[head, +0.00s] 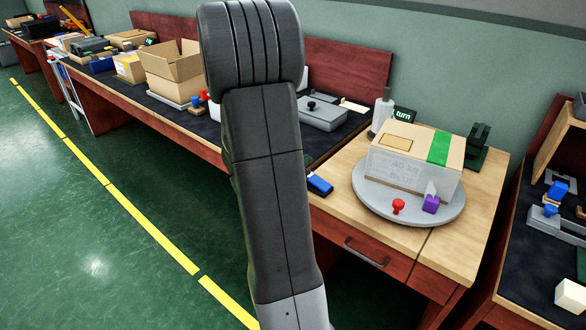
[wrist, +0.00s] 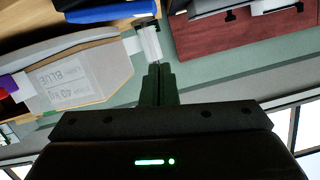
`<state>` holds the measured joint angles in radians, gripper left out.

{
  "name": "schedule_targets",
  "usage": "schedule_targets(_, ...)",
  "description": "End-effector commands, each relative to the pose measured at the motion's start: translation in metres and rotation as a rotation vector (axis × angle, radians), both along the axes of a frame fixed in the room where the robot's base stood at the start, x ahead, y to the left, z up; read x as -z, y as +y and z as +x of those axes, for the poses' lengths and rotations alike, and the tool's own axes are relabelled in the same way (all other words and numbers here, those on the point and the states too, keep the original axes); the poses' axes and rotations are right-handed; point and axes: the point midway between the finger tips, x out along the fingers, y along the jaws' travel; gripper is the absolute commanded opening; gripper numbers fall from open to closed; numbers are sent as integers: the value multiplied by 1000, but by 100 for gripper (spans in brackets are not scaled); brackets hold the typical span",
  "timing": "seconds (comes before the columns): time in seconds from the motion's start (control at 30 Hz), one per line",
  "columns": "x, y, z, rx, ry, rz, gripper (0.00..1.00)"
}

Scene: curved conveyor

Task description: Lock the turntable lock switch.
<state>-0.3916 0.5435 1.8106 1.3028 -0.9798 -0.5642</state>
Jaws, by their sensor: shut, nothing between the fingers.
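A round grey turntable (head: 370,198) sits on a light wooden table in the head view and carries a cardboard box (head: 405,160) with a green stripe. A red knob (head: 398,206) and a purple block (head: 431,204) stand at its front rim. I cannot tell which part is the lock switch. In the wrist view, which looks upside down, the box (wrist: 75,82) and part of the purple block (wrist: 12,84) show at the left. My gripper (wrist: 158,72) is shut and empty, apart from the box. My arm hides it in the head view.
A white bottle (head: 383,110) and a small "turn" display (head: 404,114) stand behind the turntable; a dark green stand (head: 478,150) is at its back right. A blue object (head: 319,184) lies at the table's left edge. The table's front right corner is clear.

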Motion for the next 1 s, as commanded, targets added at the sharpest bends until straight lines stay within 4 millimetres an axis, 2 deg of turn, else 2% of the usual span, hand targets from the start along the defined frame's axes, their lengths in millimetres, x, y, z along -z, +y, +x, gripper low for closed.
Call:
schedule_targets(0.1, 11, -12, 18, 2, 3, -1, 0)
schedule_targets(0.2, 28, -6, 18, -3, 4, -1, 0)
schedule_targets(0.4, 42, -3, 20, -1, 1, 0, 0)
schedule_targets(0.83, 43, -2, 20, -1, 3, -3, 0)
schedule_targets(1.0, 41, 0, 22, -2, 42, -55, 0)
